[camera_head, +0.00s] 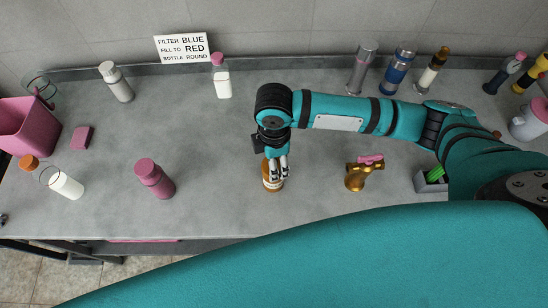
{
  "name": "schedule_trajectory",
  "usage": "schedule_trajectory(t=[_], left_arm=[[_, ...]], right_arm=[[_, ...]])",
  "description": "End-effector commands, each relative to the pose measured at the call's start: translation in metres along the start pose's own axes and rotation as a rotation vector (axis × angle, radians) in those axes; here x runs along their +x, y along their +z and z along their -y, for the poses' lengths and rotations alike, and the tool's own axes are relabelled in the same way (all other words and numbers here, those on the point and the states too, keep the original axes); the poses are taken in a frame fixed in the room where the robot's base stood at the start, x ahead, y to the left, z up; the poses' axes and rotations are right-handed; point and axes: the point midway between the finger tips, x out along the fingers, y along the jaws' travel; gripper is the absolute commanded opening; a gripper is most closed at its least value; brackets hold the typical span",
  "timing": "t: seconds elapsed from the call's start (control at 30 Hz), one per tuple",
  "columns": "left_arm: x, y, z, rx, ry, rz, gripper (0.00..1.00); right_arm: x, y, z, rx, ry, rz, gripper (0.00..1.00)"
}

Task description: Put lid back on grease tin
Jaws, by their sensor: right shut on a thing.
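A small brown round tin with a pale band (272,184) stands upright near the front middle of the bench. My right gripper (277,170) points down at its top, with the fingers closed together there. The fingers hide most of the tin's top, so the lid's outline and whether it sits on the rim cannot be made out. No separate lid lies clearly on the bench near the tin. My left gripper is not in view.
A dark pink bottle (154,178) stands left of the tin, and a brass valve with a pink handle (362,174) stands right. A white bottle (221,78) and grey bottle (117,82) stand behind. A pink bin (24,126) is far left. The bench (215,140) around the tin is clear.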

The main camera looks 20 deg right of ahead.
Motion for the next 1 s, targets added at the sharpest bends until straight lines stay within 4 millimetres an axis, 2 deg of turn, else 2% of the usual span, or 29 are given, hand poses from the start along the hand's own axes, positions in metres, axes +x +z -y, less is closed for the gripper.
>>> schedule_trajectory(t=[1.0], left_arm=[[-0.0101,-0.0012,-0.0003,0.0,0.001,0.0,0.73]], right_arm=[[-0.0011,-0.0001,-0.0004,0.0,0.001,0.0,0.4]])
